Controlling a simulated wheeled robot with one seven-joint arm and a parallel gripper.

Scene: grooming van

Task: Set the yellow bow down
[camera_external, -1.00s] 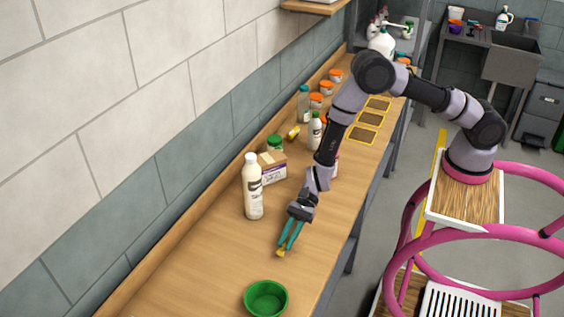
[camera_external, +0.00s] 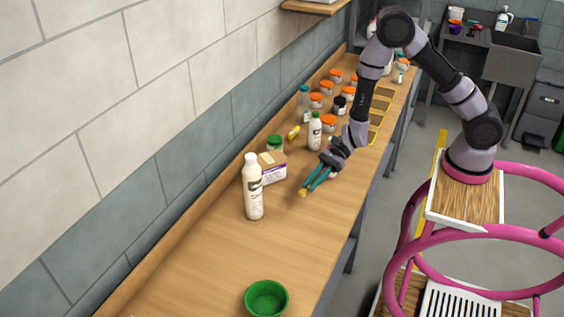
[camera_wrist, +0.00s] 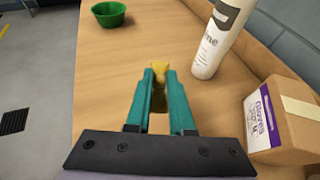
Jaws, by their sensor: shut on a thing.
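The yellow bow (camera_wrist: 159,71) is held between the tips of my gripper (camera_wrist: 160,80), which has teal fingers shut on it. In the external view the bow (camera_external: 302,192) shows as a small yellow spot at the fingertips of my gripper (camera_external: 306,187). The gripper slants down over the wooden counter (camera_external: 210,265), right of the white bottle and the box. I cannot tell whether the bow touches the counter. Much of the bow is hidden between the fingers.
A white bottle (camera_external: 254,190) stands beside a cardboard box (camera_external: 271,167). A green bowl (camera_external: 266,298) sits at the near end. Jars with orange lids (camera_external: 327,88) and a small white bottle (camera_external: 315,132) stand farther back. Bare counter lies between the white bottle and the bowl.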

